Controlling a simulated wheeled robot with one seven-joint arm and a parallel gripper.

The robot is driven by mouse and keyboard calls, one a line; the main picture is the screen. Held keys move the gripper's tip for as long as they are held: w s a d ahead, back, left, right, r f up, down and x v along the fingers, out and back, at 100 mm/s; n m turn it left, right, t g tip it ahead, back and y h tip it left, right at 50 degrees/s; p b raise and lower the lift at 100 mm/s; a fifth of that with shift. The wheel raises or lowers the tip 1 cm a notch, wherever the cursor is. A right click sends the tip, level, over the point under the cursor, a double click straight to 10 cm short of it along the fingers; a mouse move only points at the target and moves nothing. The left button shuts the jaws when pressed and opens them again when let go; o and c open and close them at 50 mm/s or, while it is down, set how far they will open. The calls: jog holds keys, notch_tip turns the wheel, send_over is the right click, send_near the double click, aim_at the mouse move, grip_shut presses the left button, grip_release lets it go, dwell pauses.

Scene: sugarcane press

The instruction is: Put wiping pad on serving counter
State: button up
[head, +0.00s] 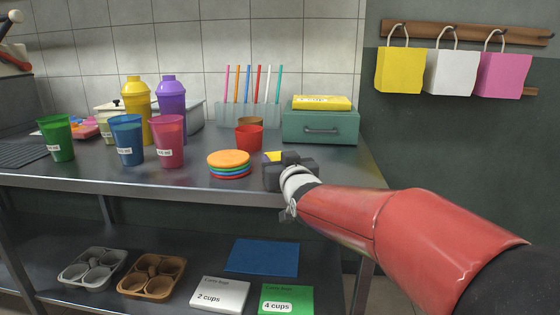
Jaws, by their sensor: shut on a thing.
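My gripper (290,165) is at the right part of the steel counter (215,187), near its front edge, at the end of my red arm. It is shut on a small yellow and blue thing (273,156), which looks like the wiping pad. Only a corner of the pad shows past the dark fingers; the rest is hidden. The pad is over the counter or on it; I cannot tell whether it touches the top.
A stack of coloured lids (229,158) is just left of my gripper. A red cup (249,138) and a teal box (320,127) with a yellow pack (322,102) stand behind. Several cups and bottles fill the left. A lower shelf holds cup trays (152,287).

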jog(key=shift+f+b, duration=0.15)
jog(key=shift+b, duration=0.15)
jog(key=o, duration=1)
jog(key=shift+r, duration=0.2)
